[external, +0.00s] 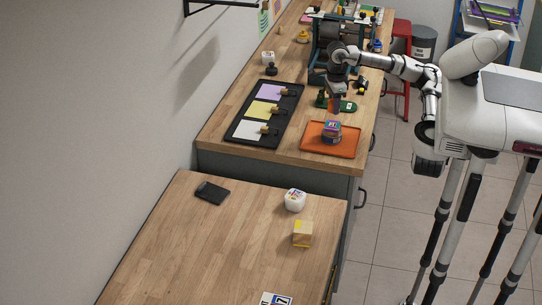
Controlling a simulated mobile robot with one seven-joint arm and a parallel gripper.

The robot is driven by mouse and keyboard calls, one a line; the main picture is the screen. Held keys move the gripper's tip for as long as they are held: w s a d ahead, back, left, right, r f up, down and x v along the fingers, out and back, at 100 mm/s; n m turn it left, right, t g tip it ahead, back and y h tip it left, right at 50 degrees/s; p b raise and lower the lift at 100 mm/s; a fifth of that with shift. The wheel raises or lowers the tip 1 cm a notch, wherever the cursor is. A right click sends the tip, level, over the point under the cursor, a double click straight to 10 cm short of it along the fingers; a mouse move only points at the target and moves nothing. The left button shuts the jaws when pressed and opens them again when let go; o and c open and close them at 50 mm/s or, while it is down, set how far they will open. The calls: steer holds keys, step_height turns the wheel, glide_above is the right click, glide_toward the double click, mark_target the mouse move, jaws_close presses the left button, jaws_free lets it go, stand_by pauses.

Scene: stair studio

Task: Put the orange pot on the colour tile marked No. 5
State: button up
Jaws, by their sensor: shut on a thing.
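My gripper (336,92) points down over the far worktop, behind the orange tray. It is shut on a small orange thing, which looks like the orange pot (334,105); the fingers hide part of it. A black tray (240,138) to the left holds three colour tiles: lilac (268,91), yellow (257,109) and pale grey-green (245,129). A small dark and wooden object sits at the right side of each tile. No number can be read on the tiles at this size.
An orange tray (345,150) bearing a colourful pot (331,130) lies in front of my gripper. Green items (347,106) sit close beside it. A dark frame (318,45) stands behind. A white cube (268,58) and a black knob (271,70) are beyond the tiles.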

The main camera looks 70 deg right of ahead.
mark_target(332, 125)
steer(key=shift+f+b, duration=1.35)
steer(key=shift+f, duration=1.5)
steer(key=shift+f, duration=0.1)
steer(key=shift+f, duration=0.15)
steer(key=o, duration=1.1)
steer(key=shift+c, duration=0.2)
step_height(332, 125, up, 12)
steer(key=shift+r, duration=0.25)
